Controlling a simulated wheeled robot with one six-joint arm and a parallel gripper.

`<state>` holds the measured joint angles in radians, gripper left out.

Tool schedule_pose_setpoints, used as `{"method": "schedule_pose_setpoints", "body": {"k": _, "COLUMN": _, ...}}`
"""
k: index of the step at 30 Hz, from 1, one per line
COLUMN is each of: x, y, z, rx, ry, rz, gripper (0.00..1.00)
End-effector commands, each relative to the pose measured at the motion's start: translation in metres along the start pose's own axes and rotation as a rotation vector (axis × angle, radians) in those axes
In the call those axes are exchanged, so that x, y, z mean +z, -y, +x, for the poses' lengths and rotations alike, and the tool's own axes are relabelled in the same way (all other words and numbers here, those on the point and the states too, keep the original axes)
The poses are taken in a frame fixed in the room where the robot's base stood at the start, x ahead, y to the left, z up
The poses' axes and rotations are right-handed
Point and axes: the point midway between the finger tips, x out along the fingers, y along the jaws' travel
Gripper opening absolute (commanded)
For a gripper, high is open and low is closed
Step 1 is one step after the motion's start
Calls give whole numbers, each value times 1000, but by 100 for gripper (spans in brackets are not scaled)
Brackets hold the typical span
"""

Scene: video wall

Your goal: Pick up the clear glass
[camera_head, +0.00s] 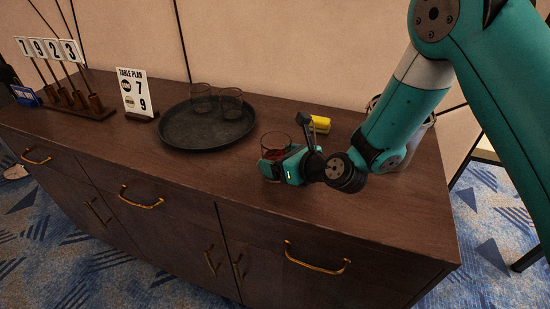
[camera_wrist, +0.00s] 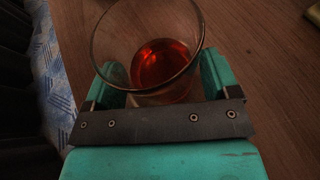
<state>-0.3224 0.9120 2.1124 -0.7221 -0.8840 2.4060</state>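A clear glass (camera_head: 275,147) with red-orange liquid in the bottom stands on the dark wooden sideboard, right of the middle. It also shows large in the wrist view (camera_wrist: 148,48), with its round rim towards the camera. My gripper (camera_head: 283,163) is low over the sideboard at this glass. In the wrist view my gripper (camera_wrist: 162,80) has one teal finger on each side of the glass. The fingers are apart with the glass between them; whether both press on it cannot be told. The lower part of the glass is partly hidden by my gripper.
A round dark tray (camera_head: 180,140) with two empty-looking glasses (camera_head: 231,103) stands to the left. A yellow object (camera_head: 320,124) lies behind my gripper. A table-plan sign (camera_head: 134,92) and a number stand (camera_head: 75,105) are further left. The front strip of the sideboard top is clear.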

Motion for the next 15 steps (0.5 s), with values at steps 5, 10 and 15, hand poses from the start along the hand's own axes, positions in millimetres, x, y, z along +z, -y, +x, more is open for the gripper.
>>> {"method": "schedule_pose_setpoints", "body": {"k": 5, "x": 0, "y": 0, "z": 0, "rx": 1, "ry": 0, "rz": -1, "gripper": 40}}
{"method": "schedule_pose_setpoints", "body": {"k": 10, "x": 1, "y": 0, "z": 0, "rx": 1, "ry": 2, "rz": -1, "gripper": 37}}
{"method": "schedule_pose_setpoints", "body": {"k": 15, "x": 2, "y": -1, "z": 0, "rx": 1, "ry": 2, "rz": -1, "gripper": 37}}
